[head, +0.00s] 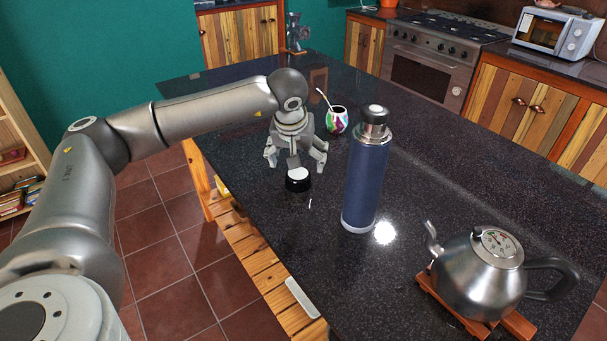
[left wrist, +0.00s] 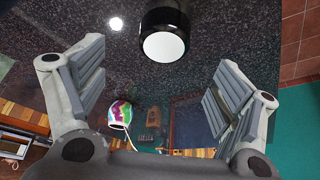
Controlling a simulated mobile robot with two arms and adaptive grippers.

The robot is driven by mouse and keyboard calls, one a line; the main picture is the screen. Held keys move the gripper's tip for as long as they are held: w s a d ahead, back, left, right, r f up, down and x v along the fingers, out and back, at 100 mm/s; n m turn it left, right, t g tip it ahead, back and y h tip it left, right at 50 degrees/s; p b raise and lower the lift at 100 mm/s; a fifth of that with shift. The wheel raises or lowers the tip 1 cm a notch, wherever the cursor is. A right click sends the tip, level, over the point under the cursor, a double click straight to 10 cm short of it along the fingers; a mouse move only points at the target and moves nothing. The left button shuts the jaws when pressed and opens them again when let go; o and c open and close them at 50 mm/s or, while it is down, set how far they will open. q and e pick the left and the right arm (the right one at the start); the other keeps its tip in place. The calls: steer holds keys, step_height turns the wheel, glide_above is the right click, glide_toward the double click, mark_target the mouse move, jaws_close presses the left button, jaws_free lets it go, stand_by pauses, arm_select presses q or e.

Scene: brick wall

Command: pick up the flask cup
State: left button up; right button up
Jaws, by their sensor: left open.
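The flask cup (head: 298,184), black with a white top face, stands on the dark countertop near its left edge. My left gripper (head: 295,160) is open and empty, pointing down just above and behind the cup. In the left wrist view, the cup (left wrist: 164,32) is at the top middle, beyond the open fingers (left wrist: 158,75) and not between them. The blue flask (head: 367,172) with a dark and silver top stands upright to the right of the cup. My right gripper is not in view.
A colourful mate gourd (head: 337,121) with a metal straw stands behind the flask; it also shows in the left wrist view (left wrist: 120,115). A steel kettle (head: 478,277) sits on a wooden trivet (head: 452,303) at front right. The glossy countertop (head: 460,165) has free room at right.

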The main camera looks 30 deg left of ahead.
mark_target(298, 173)
arm_select(q)
steer(key=x, duration=0.2)
steer(key=shift+s+a+f, duration=0.1)
steer(key=shift+f, duration=0.25)
steer(key=shift+f+p, duration=0.25)
steer(key=shift+p, duration=0.15)
steer(key=p+x, duration=0.1)
steer(key=x, duration=0.3)
steer(key=shift+w+a+r+p, duration=0.2)
steer(key=shift+w+a+p, duration=0.05)
steer(key=shift+p, duration=0.1)
steer(key=shift+w+a+f, duration=0.1)
steer(key=shift+w+f, duration=0.15)
steer(key=shift+f, duration=0.3)
steer(key=c, duration=1)
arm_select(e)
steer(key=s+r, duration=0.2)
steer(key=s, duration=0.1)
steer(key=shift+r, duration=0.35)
